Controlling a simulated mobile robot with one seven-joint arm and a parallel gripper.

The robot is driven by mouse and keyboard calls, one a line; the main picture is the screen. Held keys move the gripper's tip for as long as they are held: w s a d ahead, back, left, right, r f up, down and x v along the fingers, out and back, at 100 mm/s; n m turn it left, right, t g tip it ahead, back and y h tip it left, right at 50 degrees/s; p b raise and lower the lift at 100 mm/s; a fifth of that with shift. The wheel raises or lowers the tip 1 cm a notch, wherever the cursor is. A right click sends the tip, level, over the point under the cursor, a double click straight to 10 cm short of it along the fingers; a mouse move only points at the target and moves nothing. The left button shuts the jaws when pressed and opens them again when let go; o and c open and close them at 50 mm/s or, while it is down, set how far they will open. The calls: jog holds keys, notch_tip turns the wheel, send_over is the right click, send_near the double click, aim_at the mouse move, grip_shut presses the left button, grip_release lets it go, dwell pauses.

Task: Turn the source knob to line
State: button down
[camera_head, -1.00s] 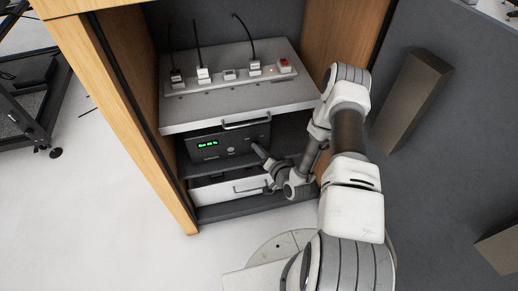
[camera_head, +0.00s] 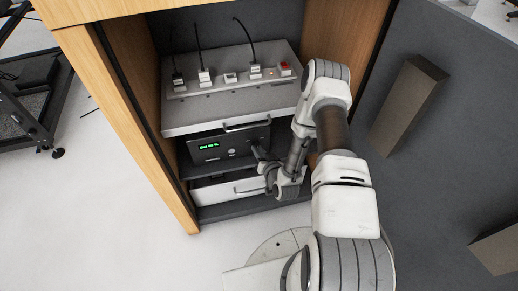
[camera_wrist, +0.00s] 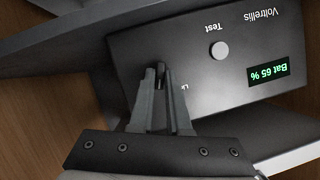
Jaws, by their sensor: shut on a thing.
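The dark power unit (camera_head: 222,137) sits on a shelf in the wooden cabinet. In the wrist view its front panel (camera_wrist: 215,85) appears upside down, with the name "Voltrellis", a round button (camera_wrist: 218,50) labelled "Test", and a green display (camera_wrist: 268,76) reading "Bat 65 %". My gripper (camera_wrist: 160,80) is at the panel, its fingers closed on the small dark source knob (camera_wrist: 160,72). The fingers hide most of the knob and part of a label beside it, so its pointer direction cannot be read. In the head view my gripper (camera_head: 258,153) is at the unit's right side.
A white drawer (camera_head: 225,191) with a handle is below. The wooden cabinet walls (camera_head: 345,40) stand close on both sides of my arm.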

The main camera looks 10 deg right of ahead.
jog(key=n+h, duration=0.1)
jog(key=n, duration=0.1)
jog(key=shift+a+r+n+h+p, duration=0.1)
jog(key=shift+a+n+h+p, duration=0.2)
jog(key=shift+h+p, duration=0.1)
jog(key=shift+w+a+n+h, duration=0.15)
jog(key=shift+n+h, duration=0.65)
jog(key=shift+n, duration=0.4)
jog(key=shift+a+n+h+b, duration=0.1)
jog(key=shift+n+h+b, duration=0.3)
jog(key=shift+n+h, duration=0.6)
jog(key=shift+n+t+h+b, duration=0.3)
jog(key=shift+n+b, duration=0.05)
jog(key=shift+n, duration=0.55)
jog(key=c, duration=0.9)
grip_release()
jog(key=shift+f, duration=0.2)
jog(key=shift+s, duration=0.2)
